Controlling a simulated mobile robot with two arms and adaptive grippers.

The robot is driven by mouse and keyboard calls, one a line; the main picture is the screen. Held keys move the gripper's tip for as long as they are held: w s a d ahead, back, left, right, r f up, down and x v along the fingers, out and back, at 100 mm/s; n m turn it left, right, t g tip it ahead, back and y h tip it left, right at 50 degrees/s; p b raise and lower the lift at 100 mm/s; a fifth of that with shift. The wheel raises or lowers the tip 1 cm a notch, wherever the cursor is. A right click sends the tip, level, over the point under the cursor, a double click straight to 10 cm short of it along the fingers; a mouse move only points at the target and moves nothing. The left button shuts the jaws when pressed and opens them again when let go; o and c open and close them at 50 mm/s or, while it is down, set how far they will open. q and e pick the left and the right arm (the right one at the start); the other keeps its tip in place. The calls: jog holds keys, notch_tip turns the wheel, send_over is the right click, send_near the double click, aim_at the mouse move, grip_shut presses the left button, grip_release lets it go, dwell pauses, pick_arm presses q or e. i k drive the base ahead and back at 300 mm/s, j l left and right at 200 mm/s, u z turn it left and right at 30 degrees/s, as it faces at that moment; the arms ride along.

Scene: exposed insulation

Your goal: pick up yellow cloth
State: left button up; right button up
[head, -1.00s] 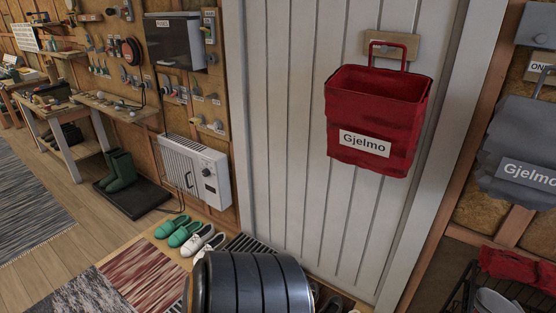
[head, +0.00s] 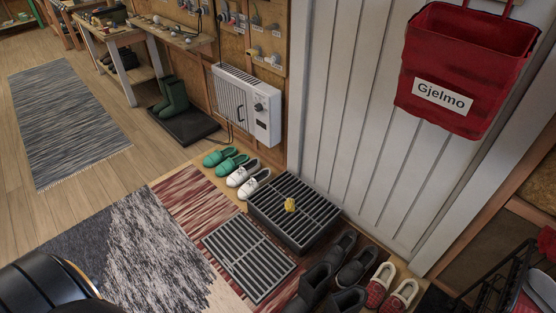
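A small crumpled yellow cloth (head: 290,205) lies on top of a dark slatted metal box (head: 318,213) on the floor, against the pale panelled wall. Neither of my grippers shows in the head view. A dark rounded part of my own body fills the lower left corner.
A flat floor grate (head: 248,256) lies in front of the box. Green shoes (head: 226,160) and white shoes (head: 247,178) stand to its left, dark shoes (head: 335,275) and red shoes (head: 390,287) to its right. A heater (head: 246,104) and a red bag (head: 466,70) hang above. Rugs (head: 130,252) cover open floor.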

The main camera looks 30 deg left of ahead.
aim_at(290, 207)
jog(key=u, duration=0.75)
jog(key=i+j, duration=0.1)
